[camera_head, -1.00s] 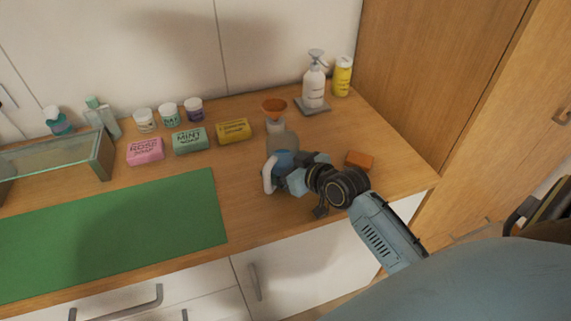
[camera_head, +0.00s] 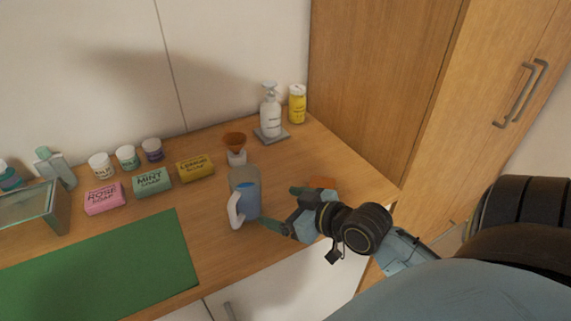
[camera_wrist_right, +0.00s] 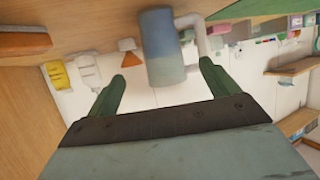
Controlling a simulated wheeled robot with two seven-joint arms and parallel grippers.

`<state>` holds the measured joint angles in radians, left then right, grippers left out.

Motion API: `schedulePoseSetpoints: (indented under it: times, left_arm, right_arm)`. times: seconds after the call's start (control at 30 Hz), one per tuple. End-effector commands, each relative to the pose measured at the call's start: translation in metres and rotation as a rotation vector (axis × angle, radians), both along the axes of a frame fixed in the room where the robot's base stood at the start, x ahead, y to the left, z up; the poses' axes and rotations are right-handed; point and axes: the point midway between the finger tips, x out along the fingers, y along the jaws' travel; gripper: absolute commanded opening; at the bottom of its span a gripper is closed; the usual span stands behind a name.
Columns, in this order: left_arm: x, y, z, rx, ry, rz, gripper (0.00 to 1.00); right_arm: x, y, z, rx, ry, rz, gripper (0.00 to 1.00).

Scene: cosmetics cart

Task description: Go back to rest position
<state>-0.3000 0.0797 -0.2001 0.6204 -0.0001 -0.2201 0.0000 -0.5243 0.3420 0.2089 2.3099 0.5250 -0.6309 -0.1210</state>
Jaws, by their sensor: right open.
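My right gripper (camera_head: 280,208) is open and empty, just right of a jug (camera_head: 246,182) on the wooden counter. The jug is grey above and blue below, with a pale handle on its front left. It stands upright. In the right wrist view, my two green fingers (camera_wrist_right: 162,72) are spread apart, and the jug (camera_wrist_right: 162,48) appears beyond them, between their tips. My left gripper is not in view.
An orange block (camera_head: 322,183) lies partly hidden behind my right gripper. A green mat (camera_head: 110,270) lies front left, clear.

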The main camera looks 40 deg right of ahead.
Motion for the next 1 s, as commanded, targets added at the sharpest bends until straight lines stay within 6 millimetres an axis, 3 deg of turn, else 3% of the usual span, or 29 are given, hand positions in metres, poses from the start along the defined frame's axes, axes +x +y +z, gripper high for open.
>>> schedulePoseSetpoints:
  times: [0.67,0.77,1.0]
  left_arm:
    - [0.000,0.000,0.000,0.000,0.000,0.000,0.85]
    - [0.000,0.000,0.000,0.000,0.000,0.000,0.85]
    - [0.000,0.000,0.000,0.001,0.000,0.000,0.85]
  right_arm:
    - [-0.004,0.003,-0.003,-0.001,0.019,0.004,0.87]
    - [-0.014,0.016,-0.019,-0.014,0.100,0.017,0.87]
    - [-0.069,0.062,-0.071,-0.083,0.457,0.040,0.87]
